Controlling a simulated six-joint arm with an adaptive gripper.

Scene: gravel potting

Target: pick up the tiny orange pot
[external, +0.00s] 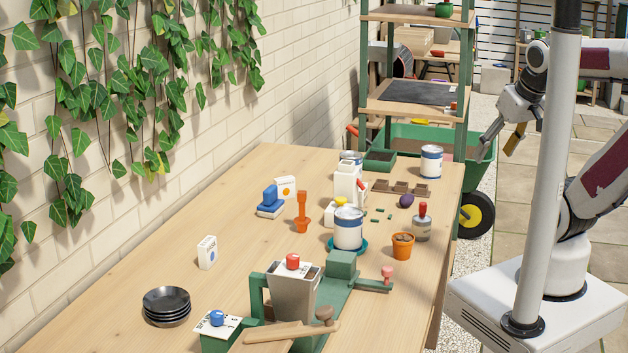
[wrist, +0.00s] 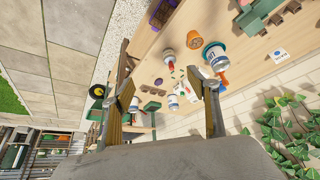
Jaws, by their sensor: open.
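The tiny orange pot (external: 402,246) stands upright on the wooden table near its right edge, with brown contents at its top. In the wrist view the orange pot (wrist: 193,41) is small and far off, near the top centre. My gripper (external: 501,143) is in the air beyond the table's right edge, well apart from the pot and higher than it. Its fingers are spread and empty; they also frame the wrist view (wrist: 167,92).
A tin with a red top (external: 422,226) stands close right of the pot, and a white-blue can (external: 348,230) on a teal saucer stands left. A green bench tool (external: 341,265) is in front. Black saucers (external: 167,304) are stacked at front left. A shelf (external: 416,98) rises behind.

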